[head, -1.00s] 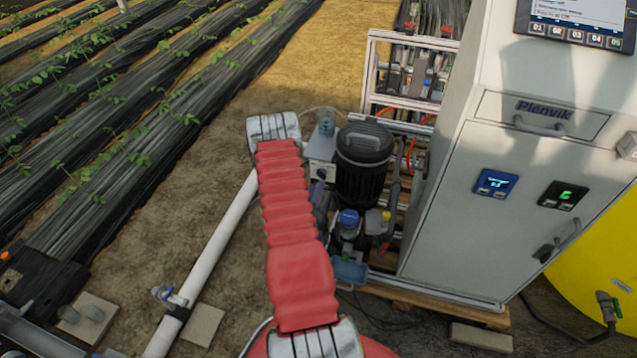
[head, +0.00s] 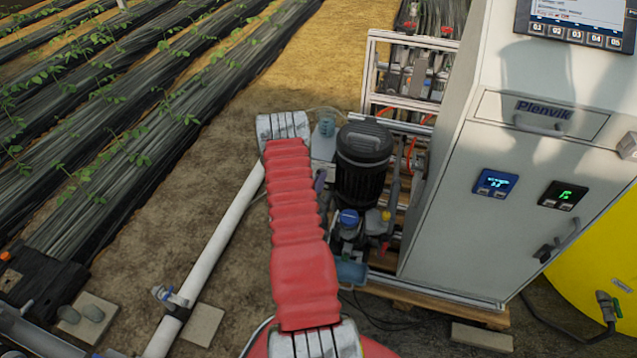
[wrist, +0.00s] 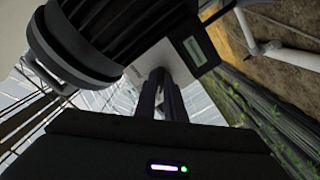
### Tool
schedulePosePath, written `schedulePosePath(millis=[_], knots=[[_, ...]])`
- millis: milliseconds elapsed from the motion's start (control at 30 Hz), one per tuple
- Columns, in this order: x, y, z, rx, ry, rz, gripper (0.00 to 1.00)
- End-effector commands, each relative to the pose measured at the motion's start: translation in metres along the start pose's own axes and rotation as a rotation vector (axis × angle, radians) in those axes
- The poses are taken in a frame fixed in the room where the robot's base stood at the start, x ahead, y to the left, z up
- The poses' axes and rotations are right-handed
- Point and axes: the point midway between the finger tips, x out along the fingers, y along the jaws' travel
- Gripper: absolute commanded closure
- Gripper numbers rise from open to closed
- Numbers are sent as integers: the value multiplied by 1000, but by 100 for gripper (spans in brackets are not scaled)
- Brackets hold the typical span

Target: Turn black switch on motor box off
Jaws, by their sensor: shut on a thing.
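The motor box (head: 325,148) is a pale box beside the dark ribbed motor, partly covered by my red-sleeved arm in the head view. In the wrist view its pale face (wrist: 179,68) shows close up, with a dark panel and small grey display next to it. My gripper (wrist: 163,82) reaches that face with its dark fingers close together, shut on the black switch. The switch itself is hidden by the fingers, so its angle cannot be told. In the head view the gripper is mostly hidden behind my arm.
The dark ribbed motor (head: 362,165) stands close to the right of my arm, and looms at upper left in the wrist view. A grey cabinet (head: 480,220) stands further right. A white pipe (head: 215,245) runs along the ground at left.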

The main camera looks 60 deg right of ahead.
Motion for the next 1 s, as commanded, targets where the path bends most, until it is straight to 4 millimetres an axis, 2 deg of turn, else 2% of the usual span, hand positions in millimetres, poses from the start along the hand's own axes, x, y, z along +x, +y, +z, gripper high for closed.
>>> schedulePosePath(millis=[567, 1000], knots=[[0, -1, 0, 34, 0, -3, 100], [1, -2, 0, 294, -1, -4, 100]])
